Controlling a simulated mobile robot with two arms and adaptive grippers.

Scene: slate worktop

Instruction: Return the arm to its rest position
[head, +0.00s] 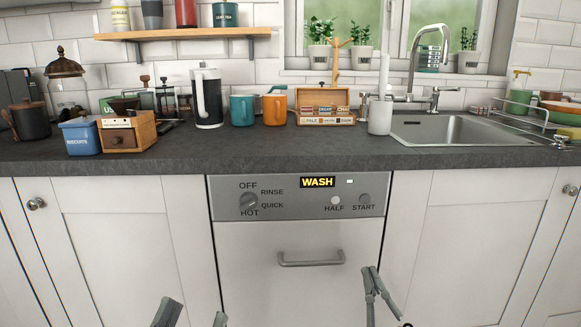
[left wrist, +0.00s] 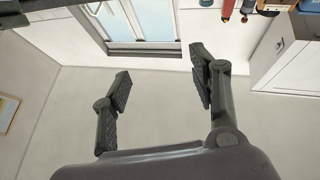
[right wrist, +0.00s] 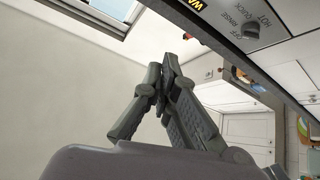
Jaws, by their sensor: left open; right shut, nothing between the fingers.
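Most of both arms is out of the head view.
The dishwasher (head: 280,225) has a bar handle (head: 311,258) and a lit WASH display (head: 317,182). White cupboards flank it. The slate worktop (head: 250,150) above carries mugs (head: 242,110), a kettle (head: 207,98), a wooden grinder (head: 127,132), a tea box (head: 325,117) and a sink (head: 440,128).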

